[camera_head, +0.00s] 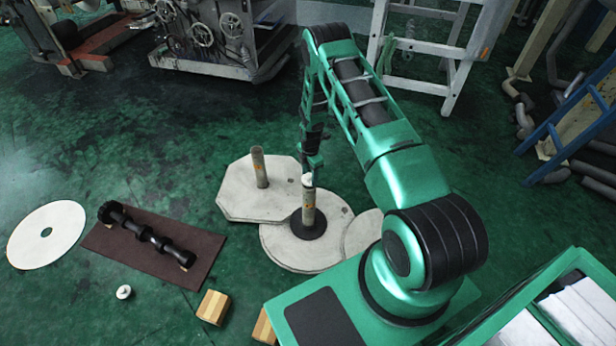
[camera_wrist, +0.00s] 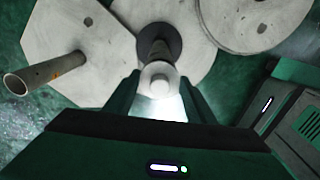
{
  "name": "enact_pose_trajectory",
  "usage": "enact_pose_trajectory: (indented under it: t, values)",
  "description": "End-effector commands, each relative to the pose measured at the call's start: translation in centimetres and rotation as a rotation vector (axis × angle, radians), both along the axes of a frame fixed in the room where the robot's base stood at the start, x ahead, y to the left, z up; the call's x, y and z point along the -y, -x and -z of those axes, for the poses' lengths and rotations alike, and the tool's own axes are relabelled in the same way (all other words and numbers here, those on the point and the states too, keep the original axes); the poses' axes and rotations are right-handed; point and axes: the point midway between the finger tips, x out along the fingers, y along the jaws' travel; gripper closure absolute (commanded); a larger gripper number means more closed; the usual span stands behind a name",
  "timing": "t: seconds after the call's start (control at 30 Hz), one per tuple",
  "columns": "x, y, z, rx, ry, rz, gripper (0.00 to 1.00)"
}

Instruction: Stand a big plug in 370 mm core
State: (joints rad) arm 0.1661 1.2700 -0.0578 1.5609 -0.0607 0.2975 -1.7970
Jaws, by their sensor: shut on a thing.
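My gripper (camera_wrist: 159,80) is shut on a white round plug (camera_wrist: 157,76), with one finger on each side of it. In the head view the plug (camera_head: 307,180) is at the top of an upright beige core (camera_head: 309,212). This core stands on a black round base on a pale round slab (camera_head: 280,245). In the wrist view the plug lines up with the core (camera_wrist: 158,50) and hides its mouth. I cannot tell how deep the plug sits. A second upright core (camera_head: 260,168), open at the top, stands on an octagonal slab (camera_head: 238,200); it also shows in the wrist view (camera_wrist: 45,75).
Another white plug (camera_head: 123,292) lies on the floor by a brown mat (camera_head: 150,262) holding a black shaft (camera_head: 145,235). A white disc (camera_head: 35,250) lies at the left. Wooden blocks (camera_head: 213,307) lie in front. A white ladder-like frame (camera_head: 450,50) stands behind.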

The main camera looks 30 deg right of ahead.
Motion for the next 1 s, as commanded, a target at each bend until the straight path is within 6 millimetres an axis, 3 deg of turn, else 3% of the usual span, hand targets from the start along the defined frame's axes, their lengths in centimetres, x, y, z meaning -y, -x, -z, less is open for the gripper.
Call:
enact_pose_trajectory:
  t: [1.0]
  values:
    - [0.0, 0.0, 1.8, 0.0, 0.001, 0.0, 0.72]
